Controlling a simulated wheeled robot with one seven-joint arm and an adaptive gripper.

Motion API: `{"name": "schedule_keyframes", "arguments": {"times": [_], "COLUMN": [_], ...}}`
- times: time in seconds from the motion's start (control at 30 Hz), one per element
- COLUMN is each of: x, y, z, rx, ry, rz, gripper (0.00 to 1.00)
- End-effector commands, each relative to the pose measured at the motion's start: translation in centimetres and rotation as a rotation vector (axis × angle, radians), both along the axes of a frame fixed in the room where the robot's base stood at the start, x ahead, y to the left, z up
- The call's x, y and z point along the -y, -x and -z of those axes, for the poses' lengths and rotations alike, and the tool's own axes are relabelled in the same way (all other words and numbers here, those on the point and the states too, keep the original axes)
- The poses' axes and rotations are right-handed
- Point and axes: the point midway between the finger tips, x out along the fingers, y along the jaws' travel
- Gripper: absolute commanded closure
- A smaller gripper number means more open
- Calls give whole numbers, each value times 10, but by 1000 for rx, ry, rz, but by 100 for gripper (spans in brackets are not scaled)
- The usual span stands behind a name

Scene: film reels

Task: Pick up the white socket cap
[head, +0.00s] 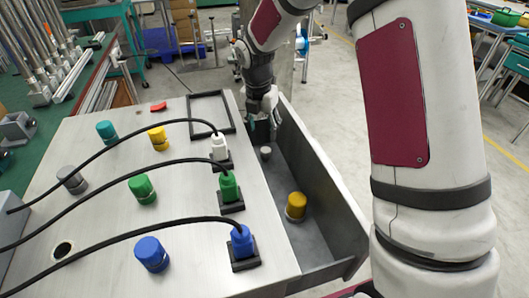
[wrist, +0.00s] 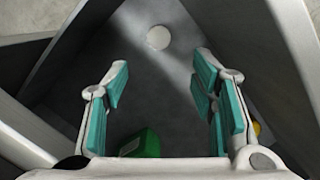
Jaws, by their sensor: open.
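The white socket cap is a small pale round cap (wrist: 158,38) on the drawer floor, seen from above in the wrist view. In the head view it (head: 265,153) stands near the far part of the drawer. My gripper (head: 262,118) reaches down into the far end of the drawer, close to the cap. In the wrist view my gripper (wrist: 160,78) is open with teal pads apart and nothing between them. The cap lies beyond the fingertips, roughly in line with the gap, and looks untouched.
The open drawer (head: 345,215) has raised walls close around the gripper. A yellow cap (head: 296,206) stands in it, and a green object (wrist: 145,143) shows between the finger bases. The panel (head: 110,215) beside it carries cables, plugs and several coloured caps.

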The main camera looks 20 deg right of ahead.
Motion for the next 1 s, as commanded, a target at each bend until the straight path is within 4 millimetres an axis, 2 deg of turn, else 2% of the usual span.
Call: {"name": "schedule_keyframes", "arguments": {"times": [0.1, 0.3, 0.57, 0.9, 1.0], "x": [2, 5, 8, 15, 16], "y": [-2, -6, -9, -20, -20], "z": [26, 55, 68, 110, 114], "rx": [-4, -1, 0, -2, 0], "ry": [0, 0, 0, 1, 1], "rz": [0, 1, 3, 2, 2], "gripper": [48, 48, 48, 48, 48]}}
